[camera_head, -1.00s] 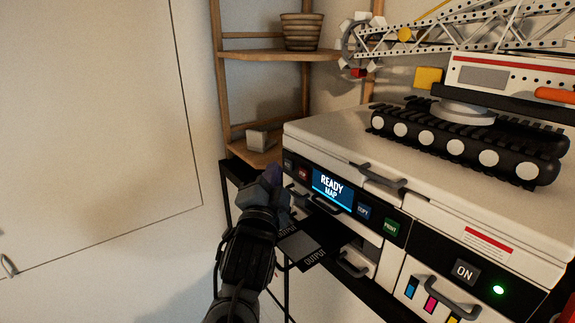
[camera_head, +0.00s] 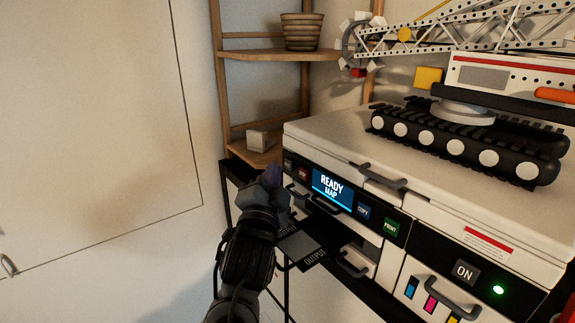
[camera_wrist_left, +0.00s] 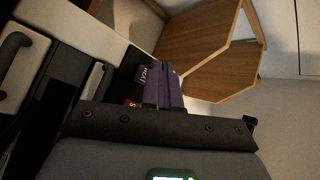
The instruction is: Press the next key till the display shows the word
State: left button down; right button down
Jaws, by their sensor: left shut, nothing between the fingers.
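The white printer (camera_head: 330,143) has a dark front panel with a lit blue display (camera_head: 332,190) that reads "READY" and "MAP". At the panel's left end is a small dark key labelled NEXT (camera_head: 289,164); its lettering also shows in the left wrist view (camera_wrist_left: 141,75). My left gripper (camera_head: 272,176) is shut and empty, just in front of the panel's left end. In the left wrist view its purple fingers (camera_wrist_left: 168,86) are close beside the NEXT lettering and hide part of the key. I cannot tell whether they touch it. My right gripper is out of view.
A red key (camera_head: 303,174) sits between the NEXT key and the display. The COPY key (camera_head: 363,212) and green PRINT key (camera_head: 391,228) are to its right. A dark handle (camera_head: 325,205) juts out below the display. A wooden shelf (camera_head: 280,55) stands behind.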

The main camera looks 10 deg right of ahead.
pick_arm(q)
jog(key=shift+w+d, duration=0.25)
jog(key=shift+d, duration=0.1)
dwell(0.6)
jog(key=shift+w+d, duration=0.15)
jog(key=shift+d, duration=0.2)
dwell(0.6)
jog(key=shift+a, duration=0.15)
jog(key=shift+s+a, duration=0.4)
jog(key=shift+a, duration=0.15)
dwell(0.4)
jog(key=s+a, duration=0.1)
jog(key=a, duration=0.2)
jog(key=s+a, duration=0.1)
jog(key=shift+s+a, duration=0.15)
jog(key=shift+s, duration=0.15)
